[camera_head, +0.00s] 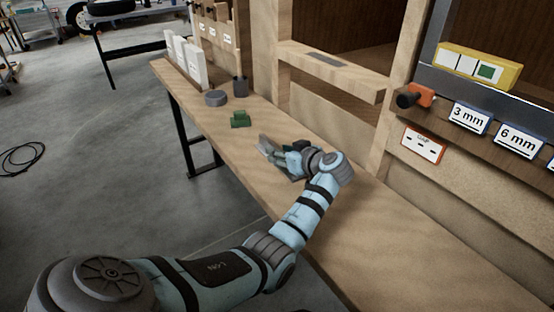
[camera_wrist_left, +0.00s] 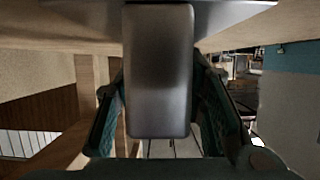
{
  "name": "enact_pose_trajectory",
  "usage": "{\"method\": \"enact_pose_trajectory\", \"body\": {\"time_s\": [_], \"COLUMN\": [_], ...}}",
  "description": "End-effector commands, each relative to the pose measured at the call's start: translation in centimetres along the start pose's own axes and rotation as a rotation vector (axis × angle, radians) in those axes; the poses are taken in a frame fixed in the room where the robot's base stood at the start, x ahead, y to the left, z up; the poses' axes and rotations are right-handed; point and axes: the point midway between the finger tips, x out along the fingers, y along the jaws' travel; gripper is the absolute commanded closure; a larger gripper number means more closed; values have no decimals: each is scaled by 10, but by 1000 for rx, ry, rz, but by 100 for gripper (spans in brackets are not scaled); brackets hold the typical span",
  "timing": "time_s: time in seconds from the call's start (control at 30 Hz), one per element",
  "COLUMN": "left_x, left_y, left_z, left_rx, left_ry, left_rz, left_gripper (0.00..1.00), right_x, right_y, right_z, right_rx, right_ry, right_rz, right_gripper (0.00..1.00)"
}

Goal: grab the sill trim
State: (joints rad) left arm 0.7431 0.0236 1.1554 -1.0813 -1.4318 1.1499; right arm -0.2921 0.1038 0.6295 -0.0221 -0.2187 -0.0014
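My left gripper (camera_head: 284,156) is low over the wooden bench, tilted down toward a grey metal piece (camera_head: 265,145), which I take to be the sill trim. In the left wrist view the grey piece (camera_wrist_left: 160,75) is an upright, rounded plate joined to a wide flat part at the top of the picture. The green-padded fingers of my left gripper (camera_wrist_left: 160,105) stand apart on both sides of it, with narrow gaps visible, so they look open around it. The piece's far side is hidden. My right gripper is not in view.
A green block (camera_head: 240,120), a grey round disc (camera_head: 216,98) and a dark cup (camera_head: 240,85) stand farther along the bench (camera_head: 400,250). A wooden ledge (camera_head: 330,68) juts out behind my gripper. An orange-and-black tool (camera_head: 415,97) hangs at right. The near bench is clear.

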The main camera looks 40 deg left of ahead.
Motion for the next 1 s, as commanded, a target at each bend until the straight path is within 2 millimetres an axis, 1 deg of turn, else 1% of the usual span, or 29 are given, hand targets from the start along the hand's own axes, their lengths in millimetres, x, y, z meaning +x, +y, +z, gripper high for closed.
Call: {"method": "enact_pose_trajectory", "body": {"time_s": [0.1,0.17,0.33,0.67,0.77,0.87,0.97,1.0], "left_x": [-1,-1,-1,-1,-3,-7,-16,-21], "left_y": [0,0,-1,0,0,0,1,0], "left_z": [0,0,0,0,-4,-15,-37,-48], "left_rx": [1,0,0,1,-1,-1,-4,-4], "left_ry": [-3,-3,-2,-2,-2,-1,0,0], "left_rz": [1,-1,-2,0,0,0,1,1], "left_gripper": [63,72,100,100,100,100,100,100], "right_x": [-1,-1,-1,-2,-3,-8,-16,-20], "right_y": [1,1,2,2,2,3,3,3], "right_z": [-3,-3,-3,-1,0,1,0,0], "right_rx": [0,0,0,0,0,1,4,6], "right_ry": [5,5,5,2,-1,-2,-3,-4], "right_rz": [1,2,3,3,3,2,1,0], "right_gripper": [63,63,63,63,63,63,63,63]}}
